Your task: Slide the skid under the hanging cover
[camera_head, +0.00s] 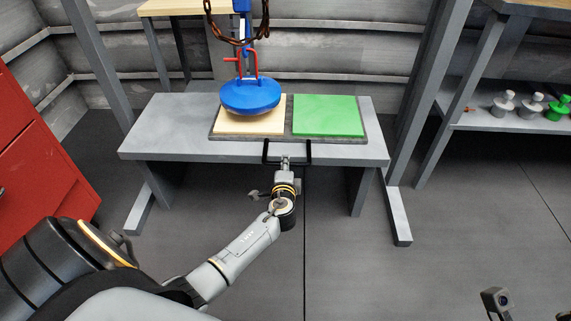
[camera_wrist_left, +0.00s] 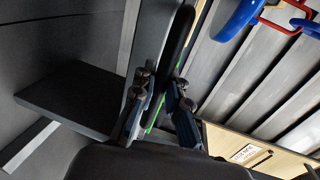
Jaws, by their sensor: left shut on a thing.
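The skid (camera_head: 348,139) is a dark grey tray on the grey bench, with a pale wooden pad on its left half and a green pad (camera_head: 328,115) on its right. A black bar handle (camera_head: 309,152) sticks out from its front edge. My left gripper (camera_head: 286,161) is shut on that handle; the dark bar also shows between the fingers in the left wrist view (camera_wrist_left: 160,105). The blue domed cover (camera_head: 249,96) with a red handle hangs from a hook and chain, in line with the wooden pad. The gap beneath it is unclear. My right gripper (camera_head: 532,288) shows partly, fingertips apart.
The grey bench (camera_head: 160,130) has bare top left of the skid. Grey posts (camera_head: 408,105) stand at both sides. A red cabinet (camera_head: 35,150) is at the left. A shelf at the right holds several small knobbed parts (camera_head: 530,105). Open floor lies in front.

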